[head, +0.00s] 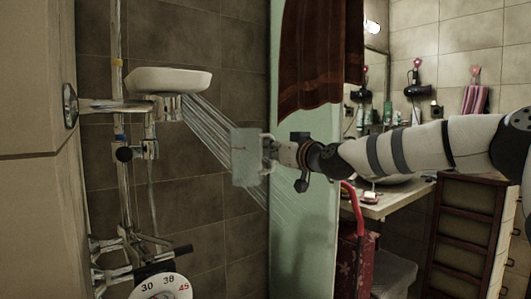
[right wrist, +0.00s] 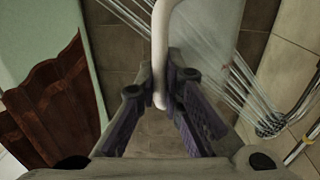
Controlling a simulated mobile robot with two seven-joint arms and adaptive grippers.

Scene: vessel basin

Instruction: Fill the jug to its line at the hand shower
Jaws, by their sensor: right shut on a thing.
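The jug (head: 245,157) is a pale, translucent vessel, held up in mid-air and looking roughly upright in the head view. My right gripper (head: 272,152) reaches it from the right and is shut on its white handle (right wrist: 161,45), which stands between the fingers in the right wrist view. The hand shower (head: 170,107) sits on the wall fittings at the left and sprays several slanting streams (head: 208,121). Its perforated face (right wrist: 270,125) shows in the right wrist view. Streams cross the jug's place and show below it. I cannot make out the line or water level. My left gripper is out of view.
A white dish (head: 168,79) sits above the shower. A temperature dial (head: 162,288) and pipes are at lower left. A green glass panel (head: 305,210) and dark red curtain (head: 318,55) stand close by my right gripper. A washstand (head: 385,203) is behind my right arm.

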